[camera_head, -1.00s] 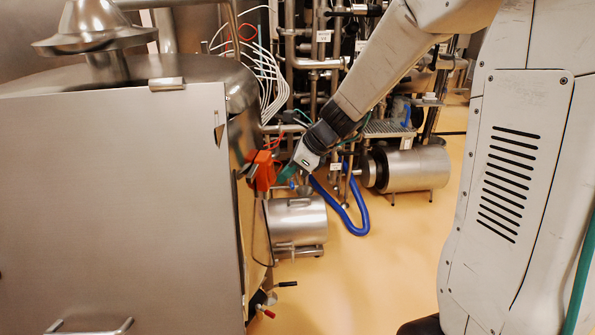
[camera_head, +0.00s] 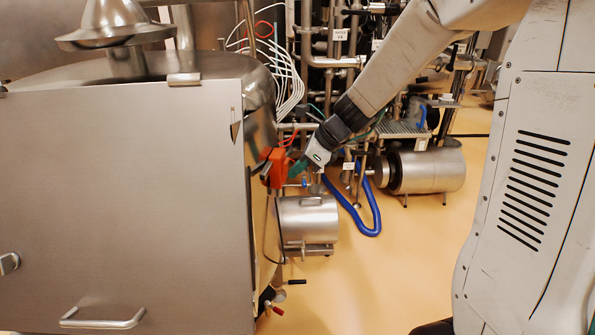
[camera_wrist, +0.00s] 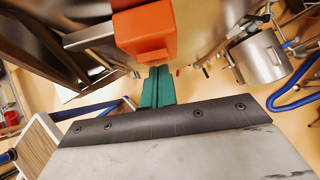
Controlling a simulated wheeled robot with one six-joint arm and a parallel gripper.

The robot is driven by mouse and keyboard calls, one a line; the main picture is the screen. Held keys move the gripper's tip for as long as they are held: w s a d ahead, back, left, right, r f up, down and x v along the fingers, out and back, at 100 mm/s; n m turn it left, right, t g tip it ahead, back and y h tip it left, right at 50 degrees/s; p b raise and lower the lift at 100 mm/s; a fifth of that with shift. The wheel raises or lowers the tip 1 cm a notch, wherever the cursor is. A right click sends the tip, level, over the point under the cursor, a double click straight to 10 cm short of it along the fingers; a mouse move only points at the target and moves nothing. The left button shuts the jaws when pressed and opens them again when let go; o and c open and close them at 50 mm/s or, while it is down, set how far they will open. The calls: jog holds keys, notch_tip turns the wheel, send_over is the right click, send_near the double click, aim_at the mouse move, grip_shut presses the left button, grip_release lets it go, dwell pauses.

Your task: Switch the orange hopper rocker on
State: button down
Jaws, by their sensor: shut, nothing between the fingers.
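The orange hopper rocker housing (camera_head: 277,168) is mounted on the right side of the steel hopper cabinet (camera_head: 120,190). In the wrist view the orange box (camera_wrist: 146,32) is at the top centre, just beyond my fingertips. My gripper (camera_head: 296,168) has green fingers, shut with nothing between them. In the wrist view the gripper (camera_wrist: 157,72) points at the lower edge of the orange box. The tips are close to it; I cannot tell whether they touch. The rocker's face and its position cannot be made out.
A steel cylinder (camera_head: 307,222) sits below and right of the orange box, and another motor-like cylinder (camera_head: 427,170) stands farther right. A blue hose (camera_head: 372,215) loops on the floor. Pipes and white cables (camera_head: 290,85) are behind. The yellow floor (camera_head: 370,280) in front is open.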

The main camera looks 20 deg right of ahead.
jog(key=shift+r, duration=0.35)
jog(key=s+d+r, duration=0.5)
jog(key=s+d, duration=0.1)
jog(key=d, duration=0.3)
jog(key=shift+s+d+r, duration=0.25)
jog(key=shift+s+d, duration=0.1)
jog(key=shift+d, duration=0.05)
